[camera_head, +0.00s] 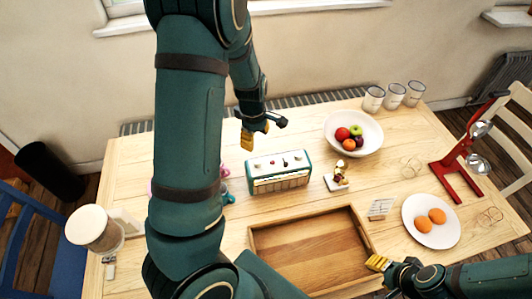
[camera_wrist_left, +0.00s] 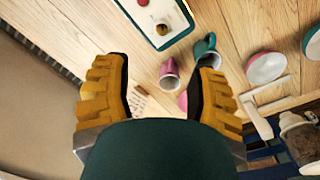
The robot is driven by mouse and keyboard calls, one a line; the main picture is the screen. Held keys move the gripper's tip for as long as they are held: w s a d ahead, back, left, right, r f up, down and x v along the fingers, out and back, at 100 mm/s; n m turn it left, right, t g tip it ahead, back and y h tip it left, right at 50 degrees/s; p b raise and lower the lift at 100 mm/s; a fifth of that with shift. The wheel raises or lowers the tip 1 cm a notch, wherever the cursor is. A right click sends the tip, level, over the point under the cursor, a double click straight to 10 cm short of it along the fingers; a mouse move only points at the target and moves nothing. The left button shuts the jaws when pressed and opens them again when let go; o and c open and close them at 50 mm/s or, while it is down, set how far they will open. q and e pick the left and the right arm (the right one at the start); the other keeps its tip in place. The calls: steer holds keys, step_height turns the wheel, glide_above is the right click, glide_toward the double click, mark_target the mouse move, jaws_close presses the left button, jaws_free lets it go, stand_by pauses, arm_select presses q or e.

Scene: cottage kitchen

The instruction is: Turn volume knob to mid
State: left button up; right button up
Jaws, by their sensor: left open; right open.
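The radio (camera_head: 279,172) is a teal and white box standing upright on the wooden table, with small knobs on its top. In the left wrist view the radio (camera_wrist_left: 150,14) is cut off at the top edge; a brownish knob (camera_wrist_left: 162,29) and part of a red one show on it. Which knob is the volume knob I cannot tell. My left gripper (camera_head: 256,134) is open and empty above and behind the radio, apart from it; its yellow fingers (camera_wrist_left: 155,95) frame bare table and cups. My right gripper (camera_head: 378,263) is at the tray's right front corner, open.
A wooden tray (camera_head: 305,249) lies in front of the radio. A fruit bowl (camera_head: 344,122), a small cruet stand (camera_head: 338,180), an egg plate (camera_head: 450,234) and a red stand (camera_head: 449,174) are to the right. A pink cup (camera_wrist_left: 169,74) is left of the radio.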

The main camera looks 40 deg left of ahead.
mark_target(258, 163)
arm_select(q)
step_height(258, 163, down, 14)
steer(key=shift+w+r+b, duration=0.15)
steer(key=shift+r+b, duration=0.05)
steer(key=shift+b, duration=0.6)
steer(key=shift+o, duration=0.2)
jaws_close()
